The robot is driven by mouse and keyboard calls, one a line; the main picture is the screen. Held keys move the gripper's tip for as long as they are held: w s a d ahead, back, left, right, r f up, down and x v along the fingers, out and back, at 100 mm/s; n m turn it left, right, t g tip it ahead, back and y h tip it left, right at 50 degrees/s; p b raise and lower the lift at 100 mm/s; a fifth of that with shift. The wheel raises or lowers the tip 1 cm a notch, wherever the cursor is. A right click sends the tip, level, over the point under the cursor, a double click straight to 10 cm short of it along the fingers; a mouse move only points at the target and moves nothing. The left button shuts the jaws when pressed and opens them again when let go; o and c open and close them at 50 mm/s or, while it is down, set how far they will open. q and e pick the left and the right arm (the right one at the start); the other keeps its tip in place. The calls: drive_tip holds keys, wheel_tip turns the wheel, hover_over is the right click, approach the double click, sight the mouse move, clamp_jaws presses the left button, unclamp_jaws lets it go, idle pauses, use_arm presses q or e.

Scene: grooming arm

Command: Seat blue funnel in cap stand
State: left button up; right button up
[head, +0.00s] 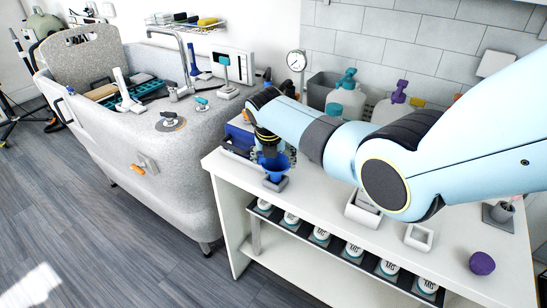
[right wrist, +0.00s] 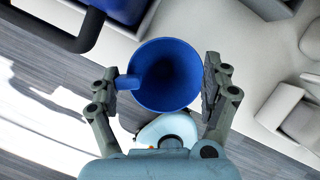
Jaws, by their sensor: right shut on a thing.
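The blue funnel (head: 277,167) is near the left end of the white counter, mouth up, directly over a small dark grey stand (head: 277,184) that looks like the cap stand. I cannot tell whether its spout is inside the stand or just above it. My right gripper (head: 270,152) is at the funnel, reaching in from the right. In the right wrist view the funnel (right wrist: 172,75) lies between the two fingers (right wrist: 160,88), its handle against the left finger. The funnel hides the stand there. My left gripper is out of view.
A blue box (head: 238,137) stands close behind the funnel at the counter's left end. White trays (head: 362,212) (head: 419,238) and a purple ball (head: 482,263) are to the right. White-capped containers (head: 321,236) line a lower shelf. The tub (head: 190,190) is left, across a gap.

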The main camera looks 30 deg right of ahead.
drive_tip(key=shift+f+b, duration=0.4)
drive_tip(key=shift+f, duration=0.15)
drive_tip(key=o, duration=0.9)
drive_tip(key=v, duration=1.2)
drive_tip(key=shift+r+p, duration=2.3)
drive_tip(key=shift+r, duration=2.25)
